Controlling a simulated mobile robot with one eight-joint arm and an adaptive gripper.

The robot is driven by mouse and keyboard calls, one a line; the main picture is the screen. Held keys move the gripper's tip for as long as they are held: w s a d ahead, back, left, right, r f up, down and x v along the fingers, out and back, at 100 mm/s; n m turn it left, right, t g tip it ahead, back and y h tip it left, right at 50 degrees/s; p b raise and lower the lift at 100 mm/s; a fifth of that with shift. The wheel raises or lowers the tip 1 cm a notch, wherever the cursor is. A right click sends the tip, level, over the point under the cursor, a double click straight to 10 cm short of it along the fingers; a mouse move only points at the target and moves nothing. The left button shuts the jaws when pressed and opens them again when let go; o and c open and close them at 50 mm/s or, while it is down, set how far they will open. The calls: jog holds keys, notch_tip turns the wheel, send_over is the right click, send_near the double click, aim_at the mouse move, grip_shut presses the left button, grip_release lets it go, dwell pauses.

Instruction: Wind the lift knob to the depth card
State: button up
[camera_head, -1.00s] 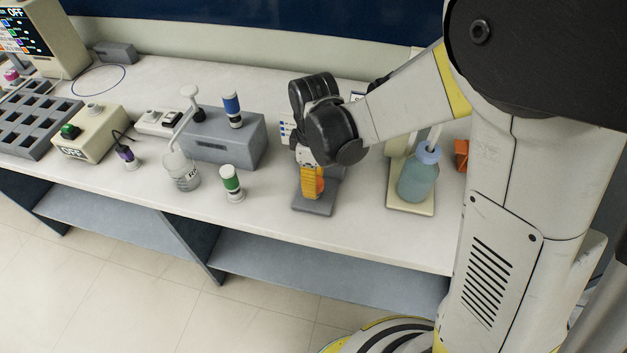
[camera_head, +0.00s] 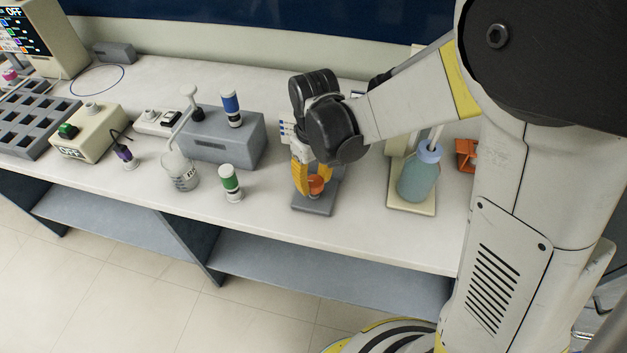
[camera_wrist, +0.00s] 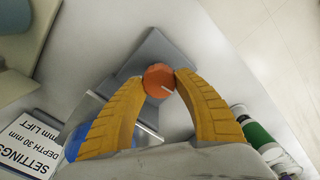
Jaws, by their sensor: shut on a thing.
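The lift knob is an orange round knob with a white pointer line, held between the fingertips in the wrist view (camera_wrist: 159,80). In the head view the knob (camera_head: 316,184) shows low on its grey stand (camera_head: 314,206). My gripper (camera_head: 310,182) has yellow fingers and reaches down from above; in the wrist view its tips (camera_wrist: 159,79) touch the knob on both sides. The depth card (camera_wrist: 31,148) is white, partly cut off at the wrist view's lower left, and reads "SETTINGS", "DEPTH 30 mm" and "mm LIFT", with the start of the last line hidden.
A blue-capped bottle (camera_head: 419,175) stands on a cream base to the right. A green-banded vial (camera_head: 230,183), a beaker (camera_head: 181,171) and a grey block (camera_head: 225,142) holding a blue-banded vial stand to the left. The bench front between vial and stand is clear.

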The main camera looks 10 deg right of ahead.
aim_at(315, 180)
jog(key=m, duration=0.5)
jog(key=shift+d+m, duration=0.1)
jog(key=shift+m, duration=0.2)
jog(key=m, duration=0.4)
jog(key=shift+m+b, duration=0.3)
jog(key=shift+b, duration=0.05)
jog(key=o, duration=1.2)
jog(key=shift+r, duration=0.1)
notch_tip(315, 180, up, 12)
jog(key=shift+f, duration=0.1)
